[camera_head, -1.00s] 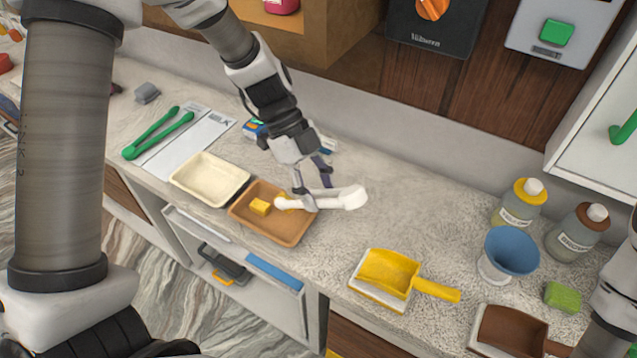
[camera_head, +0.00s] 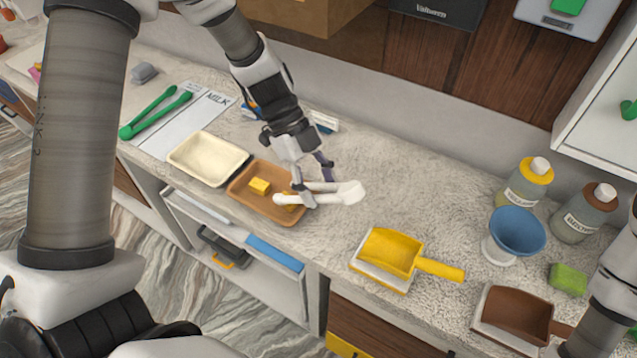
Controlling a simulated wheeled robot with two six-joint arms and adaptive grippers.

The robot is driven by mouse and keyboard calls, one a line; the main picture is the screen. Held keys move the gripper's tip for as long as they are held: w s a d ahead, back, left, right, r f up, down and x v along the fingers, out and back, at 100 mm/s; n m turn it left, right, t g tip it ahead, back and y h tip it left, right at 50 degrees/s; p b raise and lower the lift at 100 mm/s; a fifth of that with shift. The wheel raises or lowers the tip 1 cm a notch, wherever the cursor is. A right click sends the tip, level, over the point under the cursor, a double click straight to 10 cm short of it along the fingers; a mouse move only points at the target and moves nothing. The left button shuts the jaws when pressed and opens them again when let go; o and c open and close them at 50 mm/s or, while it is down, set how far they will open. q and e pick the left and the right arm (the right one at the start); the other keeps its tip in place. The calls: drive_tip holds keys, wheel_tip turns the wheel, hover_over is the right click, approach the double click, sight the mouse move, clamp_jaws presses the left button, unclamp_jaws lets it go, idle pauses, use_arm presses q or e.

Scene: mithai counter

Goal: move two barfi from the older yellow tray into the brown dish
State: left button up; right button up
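A brown dish (camera_head: 240,199) lies on the counter with a yellow barfi (camera_head: 260,186) in its middle. A second yellow piece (camera_head: 289,198) shows in the dish's right part, partly hidden by white tongs (camera_head: 348,192). My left gripper (camera_head: 309,190) is shut on the tongs and holds them over the dish's right side. The tongs' two arms look spread apart, their tips beside the second piece; whether they touch it I cannot tell. A pale yellow tray (camera_head: 208,157), just left of the dish, looks empty. My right arm shows at the right edge, its gripper out of frame.
A yellow scoop (camera_head: 392,251) and a brown scoop (camera_head: 512,312) lie right of the dish. Bottles and a blue funnel (camera_head: 517,230) stand farther right. The counter behind the yellow scoop is clear.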

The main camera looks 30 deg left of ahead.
idle(0.4)
use_arm(q)
wheel_tip(320, 180, up, 10)
drive_tip(key=p, duration=0.5)
drive_tip(key=c, duration=0.9)
